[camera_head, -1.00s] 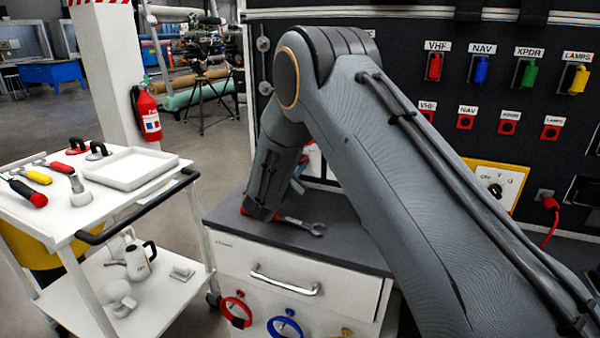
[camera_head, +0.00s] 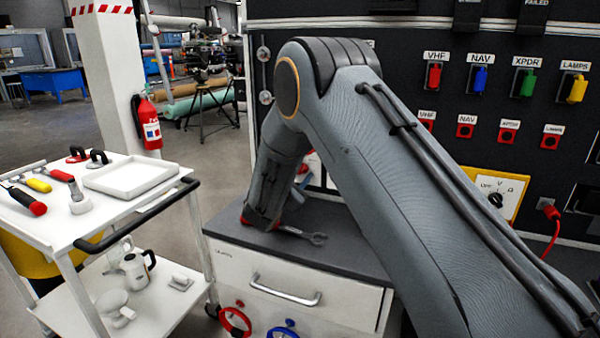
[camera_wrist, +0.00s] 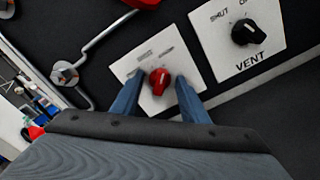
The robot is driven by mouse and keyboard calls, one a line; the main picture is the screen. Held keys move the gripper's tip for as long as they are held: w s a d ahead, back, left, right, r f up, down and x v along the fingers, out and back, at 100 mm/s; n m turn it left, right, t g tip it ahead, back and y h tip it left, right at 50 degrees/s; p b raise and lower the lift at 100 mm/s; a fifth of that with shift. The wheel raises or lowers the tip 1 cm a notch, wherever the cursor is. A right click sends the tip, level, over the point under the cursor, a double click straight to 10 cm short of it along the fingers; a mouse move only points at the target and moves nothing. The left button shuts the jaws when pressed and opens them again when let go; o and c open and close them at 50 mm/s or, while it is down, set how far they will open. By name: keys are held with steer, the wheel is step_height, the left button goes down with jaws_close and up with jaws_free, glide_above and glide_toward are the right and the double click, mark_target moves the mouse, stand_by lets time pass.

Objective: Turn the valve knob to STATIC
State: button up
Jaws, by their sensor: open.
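A red valve knob (camera_wrist: 159,78) sits on a white plate (camera_wrist: 172,51) in the wrist view. The plate's printed labels are too blurred to read. My gripper (camera_wrist: 158,88) is open, with one blue finger on each side of the knob. The fingers straddle it, with a gap visible on both sides; I cannot tell how deep they reach.
A black VENT knob (camera_wrist: 244,31) on its own white plate is close on the right. A metal pipe (camera_wrist: 98,46) bends past on the left. In the head view, a wrench (camera_head: 316,237) lies on the grey cabinet top (camera_head: 350,252). A white cart (camera_head: 70,222) stands at left.

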mark_target(301, 171)
steer(key=shift+s, duration=0.15)
steer(key=shift+p+v, duration=0.6)
steer(key=shift+v, duration=1.75)
steer(key=shift+s, duration=0.1)
